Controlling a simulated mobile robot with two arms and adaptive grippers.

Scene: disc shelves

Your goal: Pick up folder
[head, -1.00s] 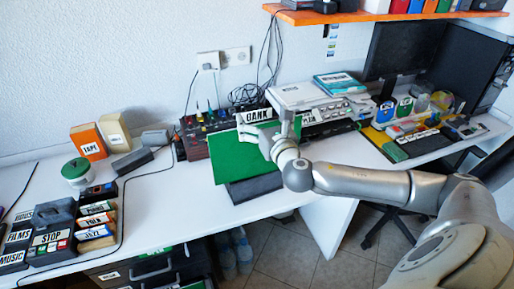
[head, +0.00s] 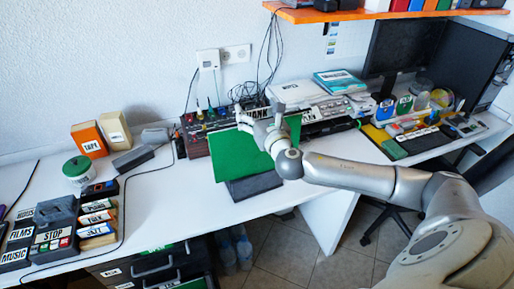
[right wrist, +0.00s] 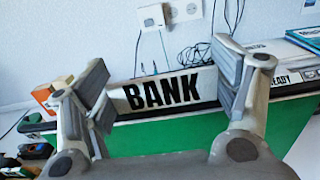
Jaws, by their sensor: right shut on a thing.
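In the right wrist view, the gripper (right wrist: 162,72) has one finger on each side of the BANK label and is shut on the folder (right wrist: 195,132). The fingers hide part of the label in the head view. My left gripper is not in view.
A printer (head: 305,95) stands just right of the folder, and a dark grey thing (head: 254,187) lies below it at the desk's front edge. An orange shelf (head: 370,15) hangs above. Labelled boxes stand at left. The desk between is mostly clear.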

